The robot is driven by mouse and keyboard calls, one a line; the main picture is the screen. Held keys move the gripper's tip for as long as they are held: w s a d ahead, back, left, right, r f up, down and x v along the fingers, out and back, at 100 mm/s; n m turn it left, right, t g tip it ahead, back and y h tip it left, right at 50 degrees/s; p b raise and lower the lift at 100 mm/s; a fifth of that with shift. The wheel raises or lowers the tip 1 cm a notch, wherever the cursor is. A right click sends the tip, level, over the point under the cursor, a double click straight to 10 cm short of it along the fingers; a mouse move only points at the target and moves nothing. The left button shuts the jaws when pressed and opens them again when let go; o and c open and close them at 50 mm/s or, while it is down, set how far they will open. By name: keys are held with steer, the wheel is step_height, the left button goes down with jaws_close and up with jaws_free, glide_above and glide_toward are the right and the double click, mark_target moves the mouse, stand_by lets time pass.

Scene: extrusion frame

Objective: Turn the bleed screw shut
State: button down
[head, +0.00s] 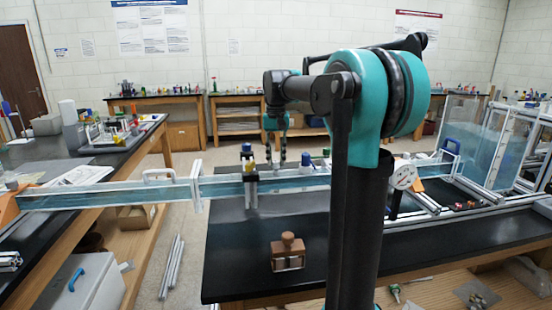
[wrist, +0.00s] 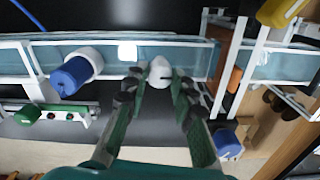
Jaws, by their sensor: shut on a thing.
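The bleed screw (wrist: 160,70) shows in the wrist view as a small white rounded head with a dark mark on its right side. It sits against the near side of the long clear water channel (wrist: 110,58). My gripper (wrist: 161,86) has a dark green finger on either side of the white head and is shut on it. In the head view my gripper (head: 283,158) points down at the channel (head: 100,195), right of a black clamp with a blue cap (head: 246,147). The screw is too small to make out there.
In the wrist view a blue-capped white fitting (wrist: 72,75) stands left of my fingers, and a blue knob (wrist: 228,142) lies to the lower right. A brown wooden block (head: 288,251) sits on the black bench (head: 230,285), with clear surface around it.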

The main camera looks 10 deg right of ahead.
mark_target(276, 161)
steer(key=shift+m, duration=0.3)
steer(key=c, duration=1.3)
jaws_free()
steer(key=shift+o, duration=0.2)
steer(key=shift+r, duration=0.1)
step_height(276, 161, up, 12)
steer(key=shift+s, duration=0.1)
